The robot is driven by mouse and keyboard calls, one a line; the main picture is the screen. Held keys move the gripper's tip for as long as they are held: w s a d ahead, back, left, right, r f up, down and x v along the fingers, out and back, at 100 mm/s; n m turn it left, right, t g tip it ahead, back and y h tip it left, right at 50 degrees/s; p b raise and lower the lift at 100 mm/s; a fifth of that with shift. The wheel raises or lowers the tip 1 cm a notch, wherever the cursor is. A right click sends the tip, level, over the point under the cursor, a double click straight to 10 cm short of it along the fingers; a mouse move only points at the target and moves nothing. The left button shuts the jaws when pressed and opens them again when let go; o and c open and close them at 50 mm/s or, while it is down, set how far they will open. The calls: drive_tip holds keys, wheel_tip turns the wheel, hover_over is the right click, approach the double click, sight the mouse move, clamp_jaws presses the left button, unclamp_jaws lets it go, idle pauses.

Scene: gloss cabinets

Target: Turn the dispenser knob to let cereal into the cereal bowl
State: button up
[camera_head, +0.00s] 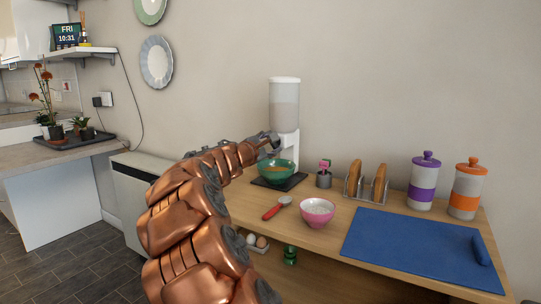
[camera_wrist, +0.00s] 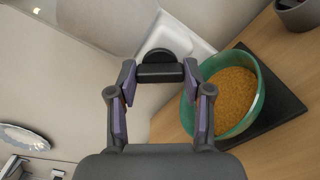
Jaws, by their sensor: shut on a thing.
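The cereal dispenser (camera_head: 284,95) stands against the wall at the back of the wooden table, with a clear container on a white body. Its dark knob (camera_wrist: 160,70) sits between my fingertips in the wrist view. My gripper (camera_head: 268,143) is shut on this knob, and it also shows in the wrist view (camera_wrist: 160,78). The green cereal bowl (camera_head: 275,172) stands on a dark mat below the dispenser. In the wrist view the bowl (camera_wrist: 255,98) holds golden-brown cereal (camera_wrist: 228,95). In the head view my gripper hides the knob.
A pink bowl (camera_head: 318,217) and a red-handled spoon (camera_head: 271,212) lie in front. A toast rack (camera_head: 366,187), a grey cup (camera_head: 323,180) and two canisters, purple (camera_head: 423,194) and orange (camera_head: 464,202), stand to the right. A blue mat (camera_head: 405,243) covers the right front.

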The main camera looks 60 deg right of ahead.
drive_tip(key=shift+f+m+b, duration=0.1)
drive_tip(key=shift+m+b, duration=3.4)
drive_tip(key=shift+b, duration=0.15)
drive_tip(key=o, duration=1.2)
drive_tip(key=shift+c, duration=0.2)
drive_tip(key=a, duration=1.2)
drive_tip(key=shift+s, duration=0.25)
